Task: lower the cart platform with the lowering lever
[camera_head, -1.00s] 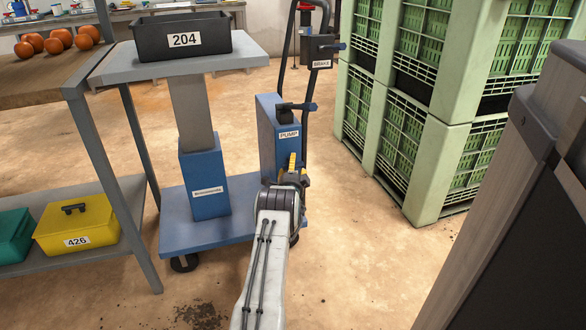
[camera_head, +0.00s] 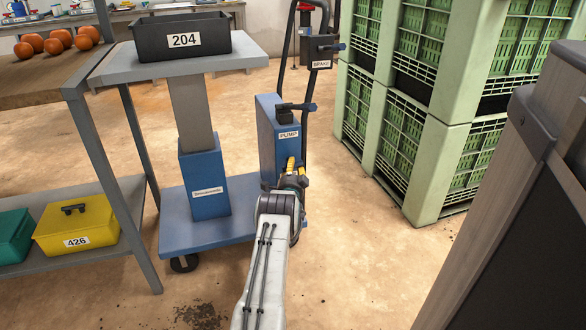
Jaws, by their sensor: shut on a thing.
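The cart (camera_head: 215,235) is blue, with a grey platform (camera_head: 245,55) raised on a grey and blue column. A black bin (camera_head: 160,40) labelled 204 sits on the platform. A blue box (camera_head: 268,135) labelled PUMP stands at the cart's right side, with a black handle on top. A small yellow lever (camera_head: 290,163) shows low on the pump box. My gripper (camera_head: 292,172) is shut on this lever. My arm and gripper hide its lower part, and the exact grip is hard to see.
A workbench (camera_head: 75,90) with oranges on top stands close on the left; a yellow box (camera_head: 77,229) labelled 426 is on its lower shelf. A black box (camera_head: 322,50) labelled BRAKE is on the cart's handle frame. Green crates (camera_head: 425,150) stand right, with bare floor between.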

